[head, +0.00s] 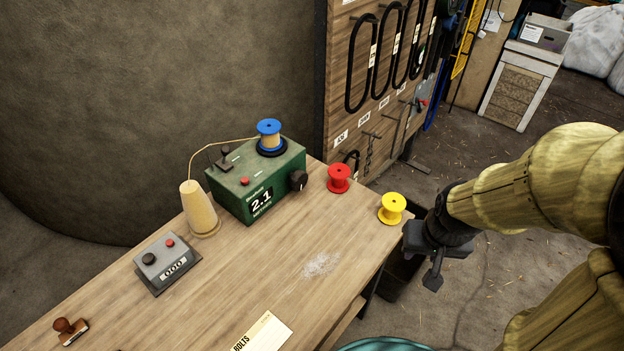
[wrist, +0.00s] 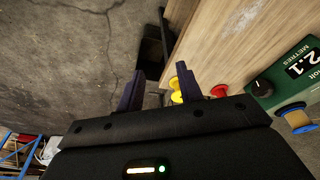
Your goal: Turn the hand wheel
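A black knob-like hand wheel (head: 299,180) sticks out of the right side of a green winding machine (head: 232,197), whose display reads 2.1 metres. A blue-ended spool (head: 269,136) sits on top of the machine. In the wrist view the hand wheel (wrist: 262,88) and green machine (wrist: 292,76) are at the right. My gripper (head: 433,272) is off the table's right edge, apart from the wheel, with the yellow and red spools lying between. In the wrist view its two fingers (wrist: 160,88) stand apart with nothing gripped.
A yellow spool (head: 392,208) and a red spool (head: 339,178) stand on the table (head: 250,290). A cone of twine (head: 199,210), a grey counter box (head: 167,262), a stamp (head: 70,331) and a card (head: 263,335) are also there. A tool board (head: 353,115) rises behind.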

